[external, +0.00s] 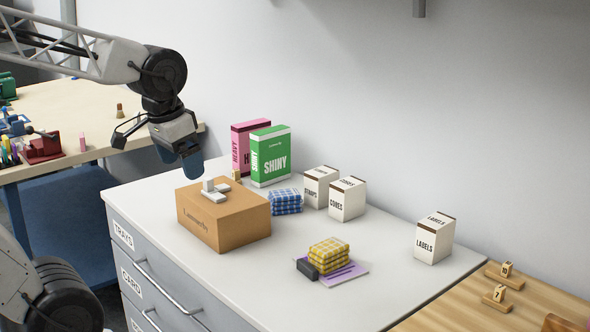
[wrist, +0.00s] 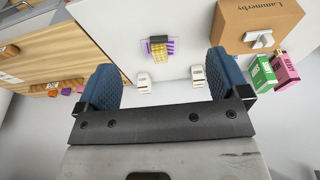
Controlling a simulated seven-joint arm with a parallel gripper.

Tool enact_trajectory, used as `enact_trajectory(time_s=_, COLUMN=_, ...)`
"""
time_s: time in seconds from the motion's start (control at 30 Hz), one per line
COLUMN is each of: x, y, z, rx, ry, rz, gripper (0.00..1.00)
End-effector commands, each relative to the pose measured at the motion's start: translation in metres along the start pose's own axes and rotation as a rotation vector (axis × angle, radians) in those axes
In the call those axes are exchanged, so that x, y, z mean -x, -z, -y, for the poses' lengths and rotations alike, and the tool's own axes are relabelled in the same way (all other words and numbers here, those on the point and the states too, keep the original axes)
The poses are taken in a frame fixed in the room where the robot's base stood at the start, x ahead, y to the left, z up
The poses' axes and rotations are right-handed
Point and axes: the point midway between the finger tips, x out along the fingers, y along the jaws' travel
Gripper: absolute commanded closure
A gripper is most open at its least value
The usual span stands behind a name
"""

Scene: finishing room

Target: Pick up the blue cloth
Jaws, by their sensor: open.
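The blue cloth (external: 285,201) is a folded blue-and-white checked bundle. It lies on the white worktop, just right of a cardboard box, in the external view. I cannot make it out in the wrist view, where a blue finger covers part of the worktop. My gripper (external: 180,160) is open and empty, in the air above and left of the cardboard box in the external view, apart from the cloth. Its two blue fingers stand wide apart in the wrist view (wrist: 162,75).
The cardboard box (external: 222,221) carries a small white object (external: 214,190). Green (external: 271,158) and pink (external: 243,138) boxes stand behind the cloth, white boxes (external: 347,200) to its right. A yellow checked cloth (external: 329,256) lies in front on a purple sheet (external: 354,272).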

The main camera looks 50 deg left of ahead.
Motion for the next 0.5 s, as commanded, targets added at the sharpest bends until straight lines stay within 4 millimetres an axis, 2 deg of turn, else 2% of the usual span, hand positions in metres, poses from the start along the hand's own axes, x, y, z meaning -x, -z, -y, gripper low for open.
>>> enact_trajectory(time_s=0.27, x=-0.004, y=0.034, z=0.008, rx=-0.025, ry=0.005, rz=0.019, gripper=0.06)
enact_trajectory(time_s=0.5, x=-0.014, y=0.086, z=0.024, rx=-0.067, ry=0.010, rz=0.044, gripper=0.06)
